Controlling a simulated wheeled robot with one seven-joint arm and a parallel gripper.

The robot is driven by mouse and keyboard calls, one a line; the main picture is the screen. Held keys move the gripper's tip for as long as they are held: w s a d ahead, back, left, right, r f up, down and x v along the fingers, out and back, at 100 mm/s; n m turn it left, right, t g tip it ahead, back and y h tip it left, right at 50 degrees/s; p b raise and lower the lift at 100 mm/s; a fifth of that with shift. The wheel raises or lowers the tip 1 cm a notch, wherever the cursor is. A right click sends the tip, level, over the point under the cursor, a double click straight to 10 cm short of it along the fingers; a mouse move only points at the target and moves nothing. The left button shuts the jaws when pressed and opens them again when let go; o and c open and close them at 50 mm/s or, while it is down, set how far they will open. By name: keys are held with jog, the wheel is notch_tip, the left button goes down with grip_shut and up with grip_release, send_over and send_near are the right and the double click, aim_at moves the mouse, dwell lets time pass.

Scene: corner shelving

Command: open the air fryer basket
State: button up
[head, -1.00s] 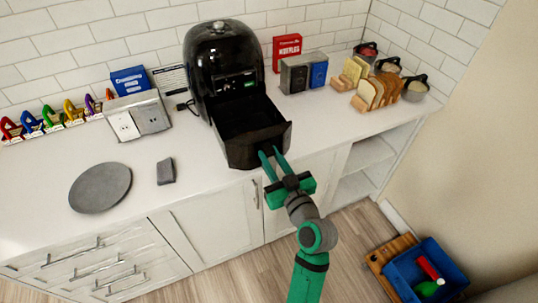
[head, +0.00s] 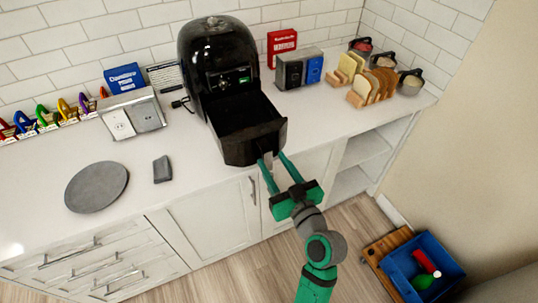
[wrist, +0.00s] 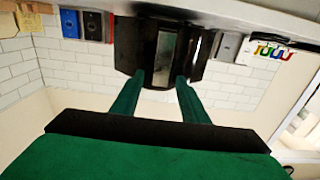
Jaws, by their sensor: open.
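The black air fryer (head: 217,52) stands on the white counter against the tiled wall. Its basket (head: 250,143) is pulled out toward the front, and its dark inside shows from above. My green gripper (head: 271,164) is at the front of the basket, with its two fingers pointing at the handle area. In the wrist view my gripper (wrist: 160,78) has its fingers apart, on both sides of a grey strip, likely the handle (wrist: 163,95), at the basket front. I cannot tell whether the fingers touch it.
A grey round plate (head: 97,187) and a small grey block (head: 162,169) lie on the counter at left. Floor in front of the cabinets is free.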

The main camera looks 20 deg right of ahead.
jog(key=s, duration=0.6)
jog(key=shift+s, duration=0.1)
dwell(0.3)
